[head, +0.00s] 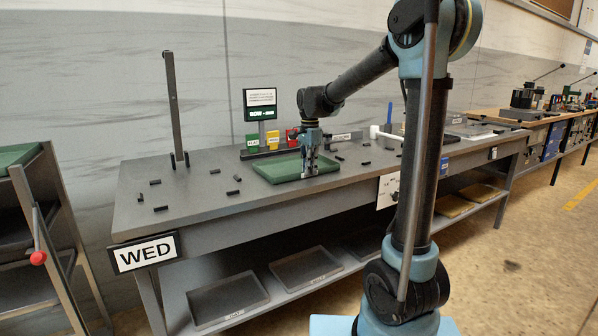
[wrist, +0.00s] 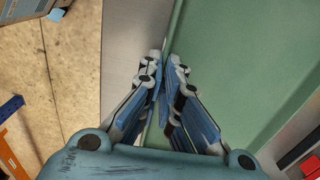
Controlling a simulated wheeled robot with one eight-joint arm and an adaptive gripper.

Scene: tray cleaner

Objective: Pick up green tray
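The green tray (head: 268,172) is on the grey workbench, near its front edge; I cannot tell whether it is slightly raised. My gripper (head: 308,176) points down at the tray's near right side. In the wrist view, the green tray (wrist: 240,50) fills the right half. Its rim runs between the fingers of my gripper (wrist: 163,62), which are close together with the rim pinched between them. The fingertips partly hide the rim there.
Several small black pieces lie loose on the workbench (head: 190,205). A black post (head: 172,105) stands at the back left, and a sign (head: 260,98) with coloured bins is behind the tray. Another green tray (head: 18,155) sits on a rack at far left. Grey trays (head: 228,297) lie on the lower shelf.

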